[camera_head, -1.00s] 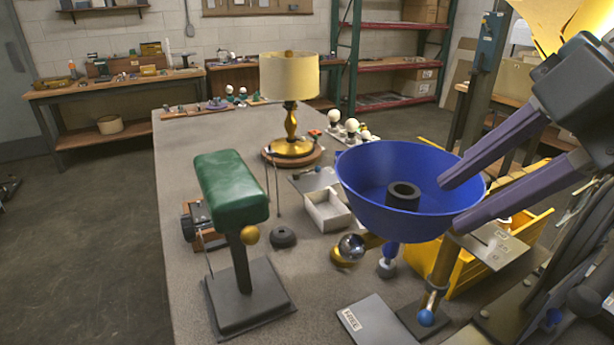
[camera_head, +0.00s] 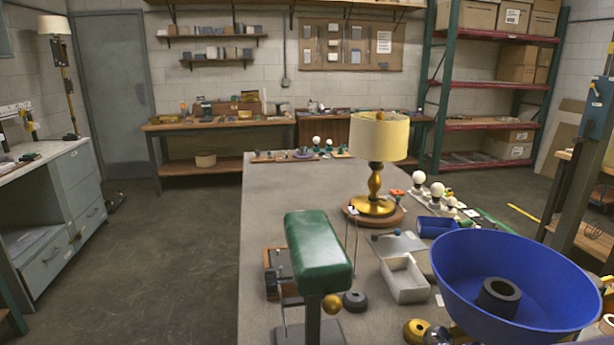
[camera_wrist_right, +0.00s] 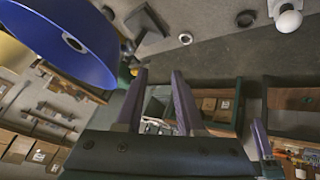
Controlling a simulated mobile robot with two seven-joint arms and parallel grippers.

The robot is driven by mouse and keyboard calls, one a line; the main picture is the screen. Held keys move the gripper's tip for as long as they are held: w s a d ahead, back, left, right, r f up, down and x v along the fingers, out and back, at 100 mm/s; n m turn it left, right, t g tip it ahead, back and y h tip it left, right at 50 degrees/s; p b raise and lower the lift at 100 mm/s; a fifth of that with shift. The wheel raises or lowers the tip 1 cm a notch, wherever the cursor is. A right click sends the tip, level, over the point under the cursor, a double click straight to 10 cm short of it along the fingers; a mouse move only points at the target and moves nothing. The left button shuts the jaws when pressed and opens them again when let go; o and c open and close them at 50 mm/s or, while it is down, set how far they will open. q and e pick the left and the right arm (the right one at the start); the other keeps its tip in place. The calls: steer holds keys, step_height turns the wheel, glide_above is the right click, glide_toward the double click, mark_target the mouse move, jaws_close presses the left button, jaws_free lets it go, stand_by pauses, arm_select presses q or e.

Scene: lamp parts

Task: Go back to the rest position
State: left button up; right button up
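My right gripper (camera_wrist_right: 159,74) is open and empty in the right wrist view, its two dark purple fingers spread apart. The blue shade (camera_head: 550,285), a wide bowl with a dark ring inside, is at the lower right of the head view. It also shows at the upper left of the right wrist view (camera_wrist_right: 70,45), apart from the fingers. The lamp with a green shade (camera_head: 318,250) and the brass lamp with a cream shade (camera_head: 379,137) stand on the grey table (camera_head: 262,205). Neither gripper shows in the head view, and my left gripper is not seen.
A white open box (camera_head: 404,279), a dark ring (camera_head: 355,301) and white bulbs (camera_head: 418,178) sit on the table. Bare floor (camera_head: 170,260) lies to its left, with a grey cabinet (camera_head: 60,215) beyond. A red and green shelf rack (camera_head: 490,123) stands behind.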

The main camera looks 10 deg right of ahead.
steer(key=s+d+f+m+g+h+p, duration=0.1)
steer(key=s+f+m+g+h, duration=0.2)
steer(key=s+f+m, duration=0.55)
arm_select(q)
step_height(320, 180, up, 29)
steer(key=p, duration=2.7)
steer(key=shift+p, duration=0.4)
arm_select(e)
step_height(320, 180, up, 30)
steer(key=shift+s+d+m, duration=0.15)
steer(key=shift+s+m, duration=0.2)
steer(key=shift+m, duration=0.1)
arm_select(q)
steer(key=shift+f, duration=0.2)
arm_select(e)
steer(key=shift+f, duration=0.2)
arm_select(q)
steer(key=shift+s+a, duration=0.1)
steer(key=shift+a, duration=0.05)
